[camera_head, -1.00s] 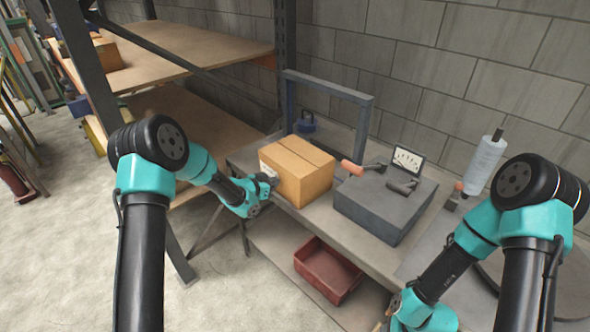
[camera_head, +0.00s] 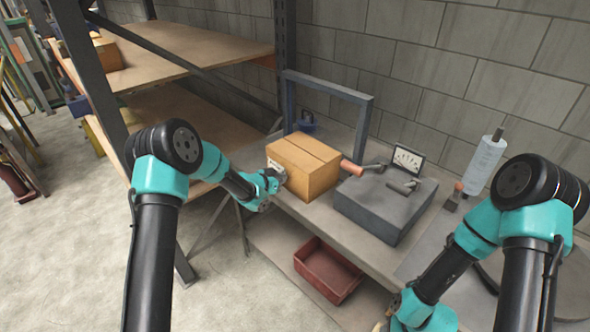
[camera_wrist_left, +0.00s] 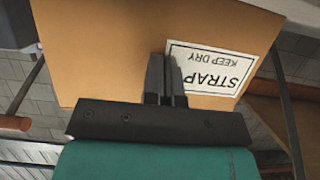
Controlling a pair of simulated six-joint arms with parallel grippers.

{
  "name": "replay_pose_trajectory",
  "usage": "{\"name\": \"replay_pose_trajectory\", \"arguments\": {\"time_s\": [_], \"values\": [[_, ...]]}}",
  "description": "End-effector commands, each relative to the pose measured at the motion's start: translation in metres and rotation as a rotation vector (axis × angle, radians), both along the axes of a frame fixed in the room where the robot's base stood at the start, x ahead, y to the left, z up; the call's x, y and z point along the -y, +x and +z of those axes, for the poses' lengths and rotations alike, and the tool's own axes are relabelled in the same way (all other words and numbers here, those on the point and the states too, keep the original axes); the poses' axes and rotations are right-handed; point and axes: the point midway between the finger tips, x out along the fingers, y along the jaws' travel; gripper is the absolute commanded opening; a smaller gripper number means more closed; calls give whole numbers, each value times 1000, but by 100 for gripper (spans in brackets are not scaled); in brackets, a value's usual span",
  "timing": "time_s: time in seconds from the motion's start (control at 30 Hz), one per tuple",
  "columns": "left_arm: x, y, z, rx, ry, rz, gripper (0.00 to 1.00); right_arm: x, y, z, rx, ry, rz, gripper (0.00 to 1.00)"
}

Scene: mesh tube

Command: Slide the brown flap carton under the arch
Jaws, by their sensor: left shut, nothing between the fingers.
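The brown flap carton (camera_head: 304,168) sits on the bench top in front of the blue-grey arch (camera_head: 328,87). The arch stands upright behind it near the wall. My left gripper (camera_head: 281,177) is shut and empty, at the carton's left side. In the left wrist view its closed fingers (camera_wrist_left: 166,72) are against or very near the carton face (camera_wrist_left: 110,50), beside a white "STRAP KEEP DRY" label (camera_wrist_left: 212,70). Contact is hard to tell. My right gripper (camera_head: 388,318) is at the bottom edge, mostly cut off.
A small blue object (camera_head: 307,122) stands near the arch's left post. An orange-handled tool (camera_head: 353,168) lies close to the carton's right side, by a dark grey block (camera_head: 385,208) with a meter (camera_head: 407,160). A red bin (camera_head: 328,270) is on the lower shelf.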

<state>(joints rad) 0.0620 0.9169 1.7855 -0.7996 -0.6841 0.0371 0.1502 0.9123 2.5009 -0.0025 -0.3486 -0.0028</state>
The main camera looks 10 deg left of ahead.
Motion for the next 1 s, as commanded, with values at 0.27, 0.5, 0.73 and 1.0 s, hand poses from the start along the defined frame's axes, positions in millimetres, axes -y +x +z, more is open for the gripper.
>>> {"name": "replay_pose_trajectory", "arguments": {"time_s": [0.27,0.5,0.73,1.0], "values": [[7,9,1,2,1,-1,0,0,0,0,0,0,0,43],[12,17,0,2,1,-1,0,0,0,0,0,0,0,43],[17,24,0,1,1,0,0,0,0,0,0,0,0,43],[24,32,0,2,1,-2,0,0,0,0,0,0,0,43]]}}
